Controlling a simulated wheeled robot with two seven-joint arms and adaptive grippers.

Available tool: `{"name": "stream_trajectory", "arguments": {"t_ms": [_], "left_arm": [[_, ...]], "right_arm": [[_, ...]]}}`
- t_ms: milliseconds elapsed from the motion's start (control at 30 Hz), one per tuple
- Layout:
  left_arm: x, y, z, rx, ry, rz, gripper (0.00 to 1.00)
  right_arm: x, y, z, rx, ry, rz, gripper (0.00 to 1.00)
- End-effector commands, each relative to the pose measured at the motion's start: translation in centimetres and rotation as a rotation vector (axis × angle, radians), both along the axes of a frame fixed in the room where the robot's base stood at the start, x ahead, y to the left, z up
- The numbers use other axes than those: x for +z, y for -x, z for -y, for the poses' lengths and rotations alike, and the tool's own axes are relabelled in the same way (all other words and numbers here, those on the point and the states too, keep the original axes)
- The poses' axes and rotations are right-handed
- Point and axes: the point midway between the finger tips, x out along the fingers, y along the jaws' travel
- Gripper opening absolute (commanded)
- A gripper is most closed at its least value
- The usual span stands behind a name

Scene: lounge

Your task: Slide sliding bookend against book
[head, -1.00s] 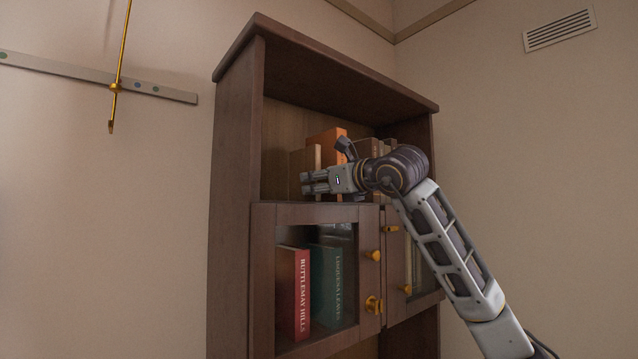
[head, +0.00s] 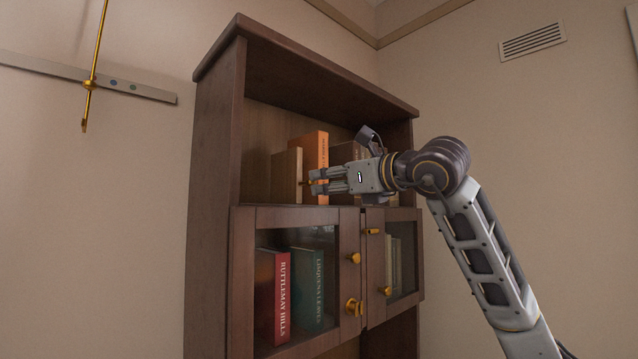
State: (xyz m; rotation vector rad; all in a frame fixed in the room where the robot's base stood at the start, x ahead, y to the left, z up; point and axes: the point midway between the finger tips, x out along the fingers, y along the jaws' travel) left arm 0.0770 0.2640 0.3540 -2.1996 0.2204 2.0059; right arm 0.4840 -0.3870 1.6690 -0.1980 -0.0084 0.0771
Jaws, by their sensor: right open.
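My left gripper is not in view.
More books (head: 347,153) stand behind my right gripper, partly hidden. The dark wooden cabinet (head: 214,190) has glass doors below with gold knobs (head: 354,258); red (head: 272,295) and green (head: 308,288) books stand behind the left door. The shelf's left end is clear.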

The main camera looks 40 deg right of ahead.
Motion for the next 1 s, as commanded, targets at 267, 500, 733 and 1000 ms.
{"name": "stream_trajectory", "arguments": {"t_ms": [267,500,733,1000], "left_arm": [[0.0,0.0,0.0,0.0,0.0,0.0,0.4],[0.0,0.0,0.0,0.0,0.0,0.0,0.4],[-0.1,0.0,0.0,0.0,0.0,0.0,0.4],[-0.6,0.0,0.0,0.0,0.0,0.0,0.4]], "right_arm": [[-0.1,1.7,0.1,0.0,0.0,-0.001,0.41],[0.0,1.8,0.1,0.001,0.0,0.0,0.41],[0.1,2.0,0.1,0.0,0.001,0.005,0.41],[1.7,3.8,-0.2,0.008,0.0,0.058,0.41]]}}
